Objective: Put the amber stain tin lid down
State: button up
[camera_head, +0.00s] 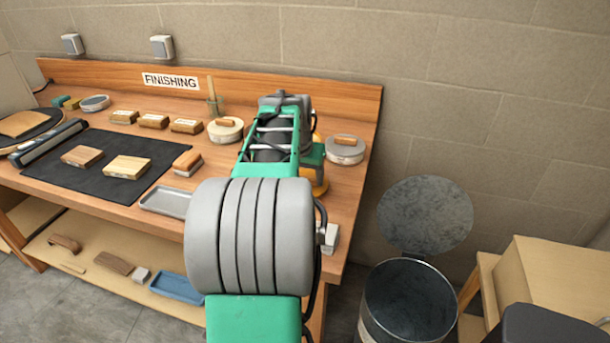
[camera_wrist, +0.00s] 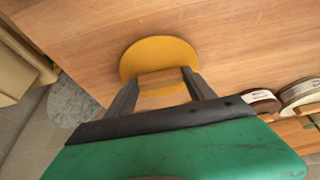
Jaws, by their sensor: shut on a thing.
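The amber stain tin lid (camera_wrist: 158,53) is a round yellow disc with a wooden block handle in the wrist view. My gripper (camera_wrist: 160,80) is shut on this handle, one finger on each side. The lid is over the wooden bench top (camera_wrist: 75,30); I cannot tell whether it touches it. In the head view my arm hides most of the gripper, and an amber edge (camera_head: 320,187) shows just right of the arm, near the bench's right end.
A metal tray (camera_head: 168,202) and black mat (camera_head: 75,165) lie further left. An open metal bin (camera_head: 415,300) stands on the floor beyond the bench's right end.

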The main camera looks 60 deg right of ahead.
jog(key=shift+f, duration=0.2)
jog(key=o, duration=1.4)
jog(key=shift+r, duration=0.1)
jog(key=shift+r, duration=0.3)
jog(key=v, duration=1.1)
jog(key=shift+a+r+p, duration=0.15)
jog(key=shift+r+p, duration=0.15)
jog(key=shift+p, duration=0.05)
